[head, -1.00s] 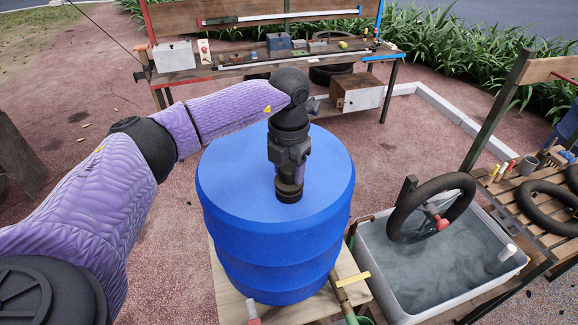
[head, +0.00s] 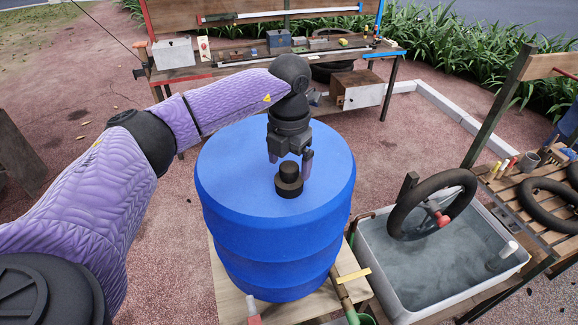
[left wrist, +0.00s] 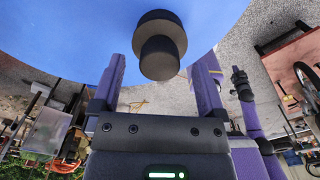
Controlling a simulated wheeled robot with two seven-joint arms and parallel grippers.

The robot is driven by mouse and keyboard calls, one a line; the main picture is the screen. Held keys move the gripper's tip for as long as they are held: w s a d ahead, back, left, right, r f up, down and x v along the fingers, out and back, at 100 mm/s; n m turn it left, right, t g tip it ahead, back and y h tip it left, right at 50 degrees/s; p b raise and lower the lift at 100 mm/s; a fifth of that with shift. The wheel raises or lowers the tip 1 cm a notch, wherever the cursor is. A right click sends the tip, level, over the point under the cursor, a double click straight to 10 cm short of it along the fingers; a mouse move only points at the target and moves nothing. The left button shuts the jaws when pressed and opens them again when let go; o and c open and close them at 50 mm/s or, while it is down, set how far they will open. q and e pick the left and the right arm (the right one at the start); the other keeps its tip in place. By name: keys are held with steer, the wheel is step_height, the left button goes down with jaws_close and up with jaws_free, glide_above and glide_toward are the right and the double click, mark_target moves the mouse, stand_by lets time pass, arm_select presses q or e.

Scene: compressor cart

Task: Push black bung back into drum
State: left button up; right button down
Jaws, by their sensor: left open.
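The blue drum (head: 240,190) stands upright on a wooden platform. The black bung (head: 289,180), a stepped round plug with a narrower top, stands upright on the drum's lid; how deep it sits cannot be told. In the left wrist view the bung (left wrist: 160,45) shows against the blue drum top (left wrist: 60,35). In the left wrist view the open fingers (left wrist: 160,78) stand apart on either side of the bung's narrower end. My right gripper is not in view.
A grey tub of water (head: 420,270) stands right of the drum, with a black tyre (head: 398,228) over it. A slatted bench (head: 540,205) is at the far right. A workbench (head: 230,67) with tools stands behind the drum.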

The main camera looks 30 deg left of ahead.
mark_target(289, 166)
arm_select(q)
step_height(289, 166, up, 8)
steer(key=shift+r+b, duration=0.15)
steer(key=shift+b, duration=0.5)
